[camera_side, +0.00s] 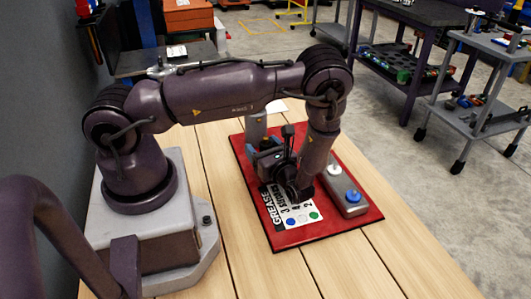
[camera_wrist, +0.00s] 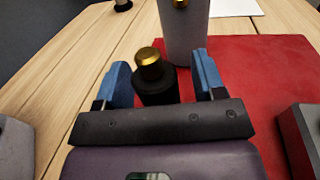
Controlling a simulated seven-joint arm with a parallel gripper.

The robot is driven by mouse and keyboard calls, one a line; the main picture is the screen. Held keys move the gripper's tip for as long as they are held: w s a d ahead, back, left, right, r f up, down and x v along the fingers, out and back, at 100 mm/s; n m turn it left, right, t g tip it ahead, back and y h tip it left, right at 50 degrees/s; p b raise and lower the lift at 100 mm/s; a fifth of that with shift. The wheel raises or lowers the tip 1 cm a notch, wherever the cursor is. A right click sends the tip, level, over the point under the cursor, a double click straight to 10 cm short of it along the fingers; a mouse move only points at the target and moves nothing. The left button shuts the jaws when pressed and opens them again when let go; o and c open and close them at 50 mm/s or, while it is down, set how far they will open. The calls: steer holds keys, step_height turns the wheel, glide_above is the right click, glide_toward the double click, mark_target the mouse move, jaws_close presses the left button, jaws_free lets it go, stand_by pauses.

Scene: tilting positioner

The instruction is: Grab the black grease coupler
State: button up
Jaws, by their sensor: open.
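The black grease coupler (camera_wrist: 155,90), a black cylinder with a brass tip, shows in the wrist view between the blue fingertips of my gripper (camera_wrist: 163,82). The fingers are apart, one on each side of it, and I see a gap at least on the right. Its lower part is hidden behind the gripper body. In the side view my gripper (camera_side: 263,149) is low over the back left part of the red mat (camera_side: 350,222). I cannot make out the coupler there.
A grey cylinder (camera_wrist: 184,35) with a brass fitting stands just beyond the coupler. A grey block (camera_side: 347,192) with a white knob (camera_side: 334,168) and a blue knob (camera_side: 352,196) lies on the right of the mat. A grease card (camera_side: 300,215) lies in front. Wooden table (camera_side: 400,255) is clear at front right.

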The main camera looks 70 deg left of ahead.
steer(key=c, duration=1.1)
steer(key=shift+o, duration=0.2)
